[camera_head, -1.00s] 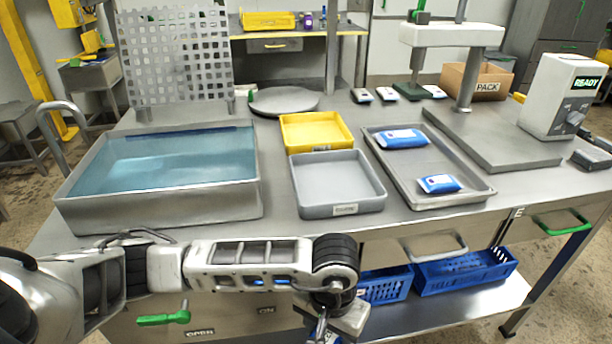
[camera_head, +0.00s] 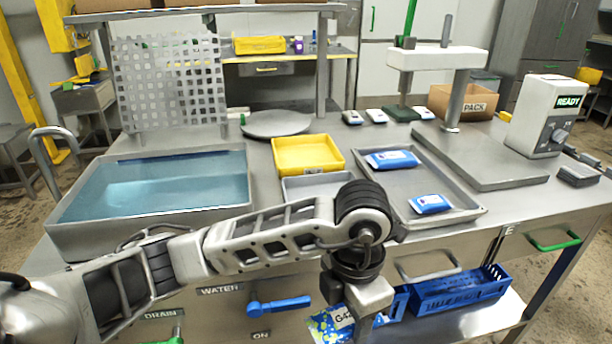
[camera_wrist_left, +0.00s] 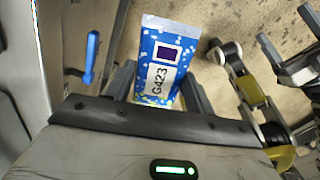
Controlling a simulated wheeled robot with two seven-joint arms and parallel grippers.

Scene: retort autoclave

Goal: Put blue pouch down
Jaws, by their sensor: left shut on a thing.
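The blue pouch (camera_wrist_left: 160,65) has a white label reading G423, a dark square and light speckles. It sits between the two fingers of my left gripper (camera_wrist_left: 158,82) in the left wrist view, and the gripper is shut on it. In the head view the pouch (camera_head: 331,325) hangs at the bottom edge, partly cut off, in front of the table and below its top. In the left wrist view, what looks like my right gripper (camera_wrist_left: 288,38) is at the right edge, fingers apart and empty.
A metal tray (camera_head: 466,213) holds two blue-and-white packs. A grey tray (camera_head: 300,187), partly behind my left arm, and a yellow tray (camera_head: 308,170) stand left of it. A water basin (camera_head: 75,213) is at left. Blue baskets (camera_head: 460,290) sit on the lower shelf.

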